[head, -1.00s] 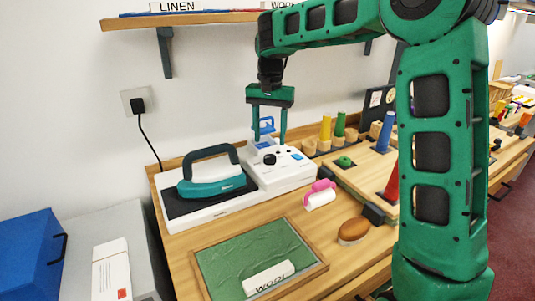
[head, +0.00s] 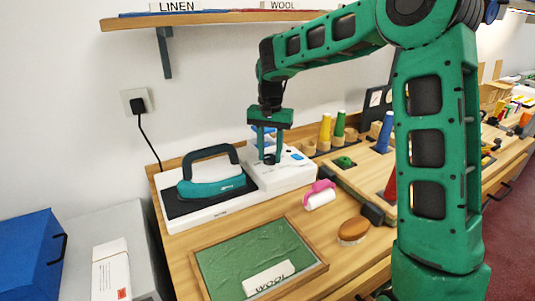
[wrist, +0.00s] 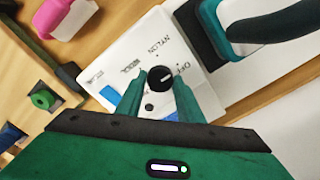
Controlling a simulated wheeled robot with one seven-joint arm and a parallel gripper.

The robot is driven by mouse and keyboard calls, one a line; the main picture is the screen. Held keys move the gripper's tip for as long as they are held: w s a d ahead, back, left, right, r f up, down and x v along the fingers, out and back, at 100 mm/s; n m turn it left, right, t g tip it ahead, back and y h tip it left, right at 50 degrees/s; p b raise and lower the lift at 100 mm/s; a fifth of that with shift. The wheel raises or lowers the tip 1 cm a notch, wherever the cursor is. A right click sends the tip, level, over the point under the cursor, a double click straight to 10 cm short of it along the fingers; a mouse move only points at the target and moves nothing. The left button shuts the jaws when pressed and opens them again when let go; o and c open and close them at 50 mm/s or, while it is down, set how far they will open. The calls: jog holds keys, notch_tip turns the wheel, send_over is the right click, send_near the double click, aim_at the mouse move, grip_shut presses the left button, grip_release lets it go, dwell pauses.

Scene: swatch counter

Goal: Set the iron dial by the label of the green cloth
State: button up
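The iron dial (wrist: 160,78) is a black knob on the white control panel (wrist: 208,86), with NYLON, WOOL and OFF printed around it. Its white mark appears to lie toward the OFF side. My gripper (wrist: 160,76) is over the panel, fingers on both sides of the knob, with a narrow gap seeming to show; contact is hard to judge. In the head view my gripper (head: 269,160) is low at the panel and partly hides the dial. The green cloth (head: 240,252) lies in a wooden frame, with a white WOOL label (head: 268,279) on it.
The teal iron (head: 212,187) rests on its stand left of the panel. A pink-handled roller (head: 320,197) and a brown brush (head: 353,231) lie to the right. Thread spools (head: 326,128) stand behind. A shelf (head: 210,17) with LINEN and WOOL labels hangs above.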

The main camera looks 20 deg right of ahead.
jog(key=shift+a, duration=0.3)
jog(key=shift+d, duration=0.15)
jog(key=shift+n, duration=0.4)
jog(key=n, duration=0.4)
jog(key=shift+n, duration=0.4)
jog(key=n, duration=1.2)
jog(key=shift+d+n, duration=0.1)
jog(key=shift+n, duration=0.3)
jog(key=n, duration=0.5)
jog(key=shift+n, duration=0.3)
jog(key=shift+r, duration=0.1)
